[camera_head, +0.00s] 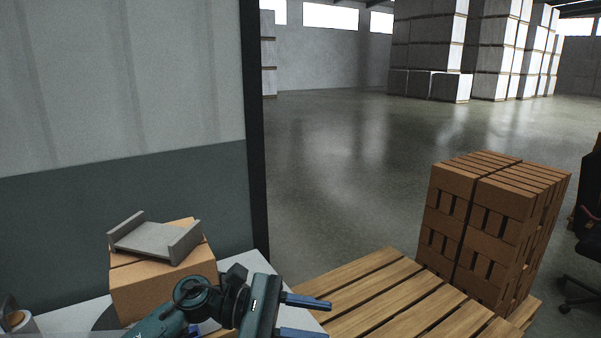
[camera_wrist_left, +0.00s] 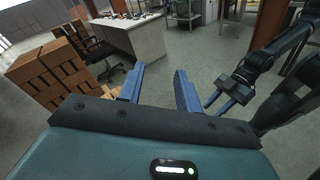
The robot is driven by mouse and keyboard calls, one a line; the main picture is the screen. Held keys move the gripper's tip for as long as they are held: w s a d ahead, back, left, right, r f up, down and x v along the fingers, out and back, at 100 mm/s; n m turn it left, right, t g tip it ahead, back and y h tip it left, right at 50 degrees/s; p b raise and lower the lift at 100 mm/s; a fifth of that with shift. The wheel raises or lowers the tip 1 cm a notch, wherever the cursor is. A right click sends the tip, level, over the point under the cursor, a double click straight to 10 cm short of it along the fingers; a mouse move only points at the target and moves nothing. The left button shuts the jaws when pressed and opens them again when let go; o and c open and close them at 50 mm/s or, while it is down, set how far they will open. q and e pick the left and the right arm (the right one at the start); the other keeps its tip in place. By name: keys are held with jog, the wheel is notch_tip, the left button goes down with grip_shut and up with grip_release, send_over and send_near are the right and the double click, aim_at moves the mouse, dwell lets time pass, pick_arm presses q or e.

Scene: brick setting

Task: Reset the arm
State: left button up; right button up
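My left gripper (camera_head: 318,317) is at the bottom of the head view, in front of the near end of the wooden pallet. Its two blue fingers point right and are apart, with nothing between them. In the left wrist view the same gripper (camera_wrist_left: 158,88) shows its fingers spread over bare floor. My right gripper (camera_wrist_left: 222,100) shows at the right of the left wrist view, on its dark arm. Its blue fingers look apart and empty. It is outside the head view.
A brown block (camera_head: 160,284) with a grey channel-shaped piece (camera_head: 158,242) on top stands left of my left gripper on a white surface (camera_head: 75,318). A strapped brick stack (camera_head: 478,225) stands right of the wooden pallet (camera_head: 385,300). An office chair (camera_wrist_left: 97,48) and desk (camera_wrist_left: 140,42) are farther off.

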pick_arm(q)
jog(key=s+a+f+m+t+y, duration=0.1)
jog(key=a+f+m+t+y, duration=0.4)
jog(key=m+t, duration=0.7)
jog(key=s+a+f+m+t+y, duration=0.15)
jog(key=a+f+m+t, duration=0.4)
jog(key=m, duration=1.35)
jog(key=s+a+f+n+g+y, duration=0.2)
jog(key=s+f+n+y, duration=0.1)
jog(key=s+f+n, duration=0.3)
jog(key=s+a+f+n+g+y, duration=0.3)
jog(key=s+f+n+y, duration=0.1)
jog(key=s+f+n, duration=0.3)
notch_tip(320, 180, down, 2)
jog(key=n, duration=0.3)
jog(key=shift+s+a+f, duration=0.25)
jog(key=shift+a, duration=0.05)
